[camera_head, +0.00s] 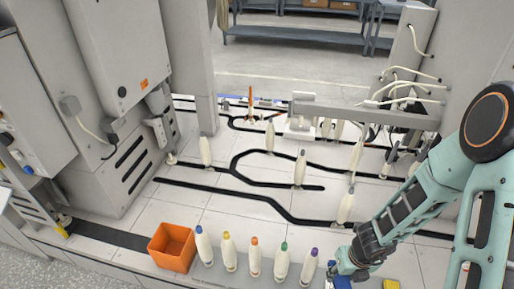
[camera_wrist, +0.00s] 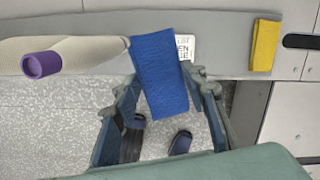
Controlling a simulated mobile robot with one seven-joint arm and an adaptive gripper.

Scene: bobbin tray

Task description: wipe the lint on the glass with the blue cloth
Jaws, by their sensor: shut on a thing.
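The blue cloth (camera_wrist: 160,72) is a flat rectangle between the two fingers of my gripper (camera_wrist: 166,84) in the wrist view. My gripper is shut on it, and part of the cloth sticks out past the fingertips. In the head view my gripper (camera_head: 343,265) is low at the front edge of the table, right of the purple-tipped bobbin (camera_head: 309,268). A little of the blue cloth (camera_head: 342,283) shows below it. I cannot make out the glass or any lint in either view.
An orange bin (camera_head: 159,245) and several white bobbins with coloured tips line the front edge. A yellow cloth (camera_head: 390,284) lies right of my gripper; it also shows in the wrist view (camera_wrist: 264,45). A white printed label (camera_wrist: 186,48) is partly behind the blue cloth. More bobbins stand along black tracks.

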